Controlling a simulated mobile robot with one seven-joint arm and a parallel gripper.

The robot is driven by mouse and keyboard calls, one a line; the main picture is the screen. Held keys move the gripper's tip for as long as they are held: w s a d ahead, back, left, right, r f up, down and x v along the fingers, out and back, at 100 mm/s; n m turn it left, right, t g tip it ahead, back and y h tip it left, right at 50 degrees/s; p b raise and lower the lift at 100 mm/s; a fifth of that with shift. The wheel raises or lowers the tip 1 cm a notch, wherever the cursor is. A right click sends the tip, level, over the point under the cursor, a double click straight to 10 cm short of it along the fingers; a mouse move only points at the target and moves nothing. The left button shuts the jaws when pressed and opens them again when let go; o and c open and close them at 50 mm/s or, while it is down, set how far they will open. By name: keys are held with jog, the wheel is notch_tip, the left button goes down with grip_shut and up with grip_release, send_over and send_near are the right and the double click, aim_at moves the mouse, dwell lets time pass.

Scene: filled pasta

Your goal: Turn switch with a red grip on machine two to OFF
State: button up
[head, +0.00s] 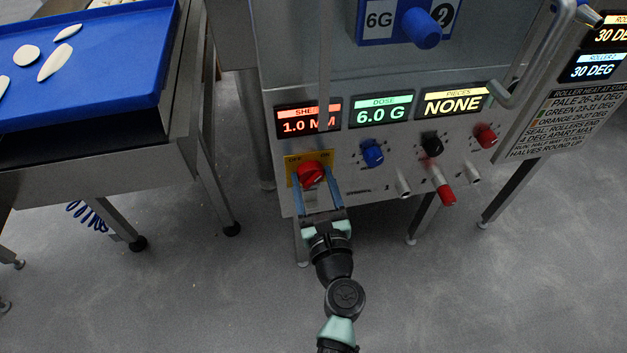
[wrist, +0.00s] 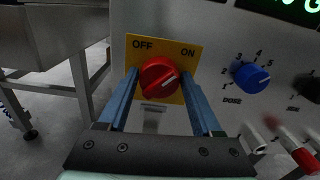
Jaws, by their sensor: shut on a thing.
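The switch with a red grip (head: 311,173) sits on a yellow plate (head: 292,178) at the lower left of the machine's front panel. In the wrist view the red grip (wrist: 159,77) is in the middle, with OFF at the upper left of the yellow plate (wrist: 150,49) and ON at the upper right. The grip's ridge slants from lower left to upper right, its upper end toward ON. My gripper (head: 315,184) has its blue fingers on either side of the grip and is shut on it. The wrist view shows the two fingers (wrist: 161,77) flanking it.
A blue knob (head: 372,153), a black knob (head: 432,145) and a red knob (head: 485,135) are to the right on the panel. Pegs, one with a red sleeve (head: 446,194), stick out below them. A table with a blue tray (head: 120,75) stands left. A grey handle (head: 530,70) juts out right.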

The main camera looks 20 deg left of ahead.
jog(key=n+b, duration=0.1)
jog(key=n, duration=0.3)
jog(key=shift+s+f+b, duration=0.1)
jog(key=shift+f+b, duration=0.1)
jog(key=shift+b, duration=0.15)
jog(key=n+b, duration=0.2)
jog(key=n, duration=0.2)
jog(key=shift+a+f+n, duration=0.1)
jog(key=shift+n, duration=0.2)
jog(key=n+b, duration=0.3)
jog(key=n, duration=0.2)
jog(key=shift+f, duration=0.1)
jog(key=shift+n+b, duration=0.85)
jog(key=shift+n, duration=0.95)
jog(key=o, duration=1.4)
jog(key=shift+a, duration=0.1)
jog(key=shift+c, duration=0.2)
jog(key=shift+s, duration=0.1)
jog(key=p+v, duration=0.1)
jog(key=v, duration=1.2)
